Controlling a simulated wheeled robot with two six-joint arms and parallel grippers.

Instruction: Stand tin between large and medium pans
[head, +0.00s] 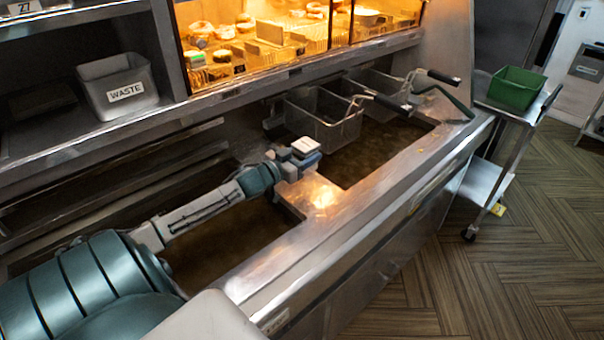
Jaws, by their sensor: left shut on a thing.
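My left gripper (304,164) is over the steel divider (320,192) between two oil-filled fryer wells, near its back end. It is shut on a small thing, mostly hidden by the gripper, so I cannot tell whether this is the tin. The near well (232,240) lies under and in front of my left arm. The far well (377,157) lies beyond the gripper. I see no large or medium pan that I can tell for certain. My right gripper is not in view.
Wire fry baskets (325,118) with long handles hang at the back of the far well. A lit food case (290,75) stands behind. A WASTE bin (118,86) sits on the left shelf. A cart with a green bin (515,90) stands at the right. The front ledge (375,205) is clear.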

